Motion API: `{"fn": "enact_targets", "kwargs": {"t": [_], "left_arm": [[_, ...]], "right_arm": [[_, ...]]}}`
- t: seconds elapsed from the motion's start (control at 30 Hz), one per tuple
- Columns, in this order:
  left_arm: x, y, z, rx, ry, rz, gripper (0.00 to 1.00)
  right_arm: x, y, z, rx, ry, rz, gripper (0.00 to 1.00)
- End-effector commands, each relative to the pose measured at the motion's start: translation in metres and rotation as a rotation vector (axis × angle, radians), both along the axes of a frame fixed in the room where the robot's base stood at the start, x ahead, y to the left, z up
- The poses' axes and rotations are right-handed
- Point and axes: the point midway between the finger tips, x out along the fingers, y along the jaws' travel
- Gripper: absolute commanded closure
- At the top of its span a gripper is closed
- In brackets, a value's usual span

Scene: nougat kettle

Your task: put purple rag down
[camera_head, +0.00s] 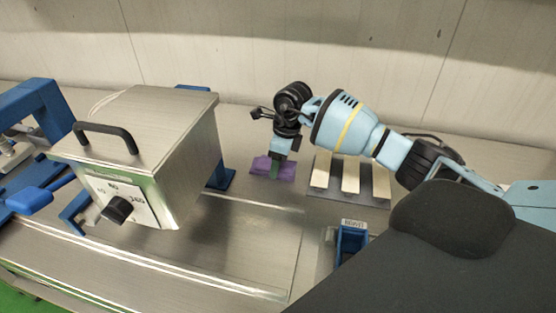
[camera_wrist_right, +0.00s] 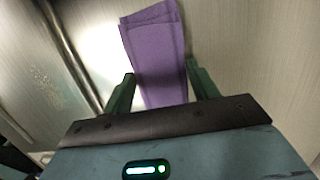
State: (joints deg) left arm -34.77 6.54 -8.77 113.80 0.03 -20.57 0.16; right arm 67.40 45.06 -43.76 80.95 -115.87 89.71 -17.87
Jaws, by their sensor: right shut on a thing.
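The purple rag (camera_head: 285,171) is a flat folded cloth, low at the steel worktop between the kettle and the rack of pale bars. In the right wrist view the rag (camera_wrist_right: 155,55) runs between the green fingers and stretches out beyond them. My right gripper (camera_head: 276,172) points down and is shut on the rag. In the wrist view its fingers (camera_wrist_right: 160,92) stand on either side of the cloth. I cannot tell whether the rag rests fully on the worktop. My left gripper is not seen.
The boxy steel kettle (camera_head: 180,130) with a black handle and dial stands to the left. The rack of pale bars (camera_head: 350,178) lies just right of the rag. A blue labelled holder (camera_head: 351,242) stands in front. Bare worktop (camera_head: 250,235) lies before the rag.

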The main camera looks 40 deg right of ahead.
Motion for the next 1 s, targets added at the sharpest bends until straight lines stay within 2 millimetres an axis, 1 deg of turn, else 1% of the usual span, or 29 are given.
{"fn": "enact_targets", "kwargs": {"t": [0.2, 0.23, 0.4, 0.67, 0.77, 0.87, 1.0], "left_arm": [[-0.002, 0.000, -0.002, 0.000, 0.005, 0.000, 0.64], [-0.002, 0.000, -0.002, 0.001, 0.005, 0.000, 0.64], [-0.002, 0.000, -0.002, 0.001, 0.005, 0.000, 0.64], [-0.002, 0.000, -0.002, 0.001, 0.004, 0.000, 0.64], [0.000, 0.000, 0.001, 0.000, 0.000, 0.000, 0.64], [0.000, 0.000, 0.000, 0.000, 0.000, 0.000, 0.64], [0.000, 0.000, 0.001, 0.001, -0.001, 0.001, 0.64]], "right_arm": [[0.000, 0.000, -0.004, 0.000, 0.001, 0.000, 0.78], [0.000, 0.000, -0.004, 0.000, 0.001, 0.000, 0.40], [0.000, 0.000, -0.003, -0.001, 0.001, 0.000, 0.19], [0.000, 0.000, -0.002, 0.000, 0.000, 0.000, 0.19], [0.000, 0.000, 0.003, 0.001, -0.002, 0.000, 0.19], [-0.001, -0.002, 0.014, -0.001, -0.004, 0.000, 0.19], [-0.004, -0.005, 0.040, -0.001, -0.005, 0.000, 0.19]]}}
